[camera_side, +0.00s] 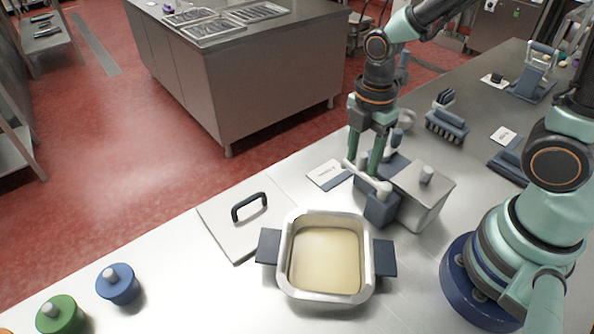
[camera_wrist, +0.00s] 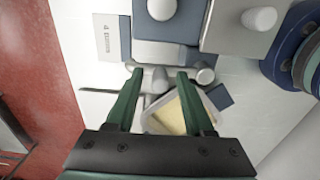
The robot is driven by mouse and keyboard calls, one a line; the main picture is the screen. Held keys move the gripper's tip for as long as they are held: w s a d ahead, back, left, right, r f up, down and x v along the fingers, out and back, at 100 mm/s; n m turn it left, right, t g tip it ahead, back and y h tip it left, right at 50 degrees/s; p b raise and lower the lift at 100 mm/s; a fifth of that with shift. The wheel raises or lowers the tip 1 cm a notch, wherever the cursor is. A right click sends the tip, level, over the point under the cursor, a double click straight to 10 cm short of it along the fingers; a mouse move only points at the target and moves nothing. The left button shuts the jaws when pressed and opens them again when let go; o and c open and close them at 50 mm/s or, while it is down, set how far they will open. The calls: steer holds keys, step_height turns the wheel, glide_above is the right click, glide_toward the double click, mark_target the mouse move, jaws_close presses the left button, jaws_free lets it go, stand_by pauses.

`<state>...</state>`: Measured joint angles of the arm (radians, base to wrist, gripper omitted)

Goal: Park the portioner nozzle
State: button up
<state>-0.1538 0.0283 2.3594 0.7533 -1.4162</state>
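The portioner has a blue-grey body (camera_side: 380,212) and a steel box (camera_side: 424,196) with a round knob. Its pale nozzle (camera_side: 372,181) is a light bar with a rounded end, at the body's front above the counter, near the kettle's back edge. In the wrist view the nozzle (camera_wrist: 160,76) runs crosswise at my fingertips. My gripper (camera_side: 363,168) points down over it, with the fingers apart; the wrist view also shows them spread (camera_wrist: 158,76). I cannot tell whether either finger touches the nozzle. The square kettle (camera_side: 285,268) holds a cream-coloured mass and stands open in front.
A flat lid (camera_side: 228,232) with a dark handle lies left of the kettle. A printed card (camera_side: 328,174) lies behind. Blue (camera_side: 117,288) and green (camera_side: 60,314) knobbed pots stand front left. A brush-like tool (camera_side: 446,124) sits behind right. Bare counter lies between the lid and pots.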

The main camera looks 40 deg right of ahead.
step_height(320, 180, up, 14)
stand_by(1.6)
steer(key=d+m+t, duration=0.1)
steer(key=m+t, duration=0.1)
steer(key=m, duration=0.4)
steer(key=d+m+t, duration=0.1)
steer(key=d+m, duration=0.1)
steer(key=m, duration=0.4)
steer(key=d+m+t, duration=0.1)
steer(key=m+t, duration=0.1)
steer(key=m, duration=0.4)
steer(key=shift+s+d+r+t, duration=0.25)
steer(key=shift+s+r+t, duration=0.05)
steer(key=shift+s+r, duration=0.05)
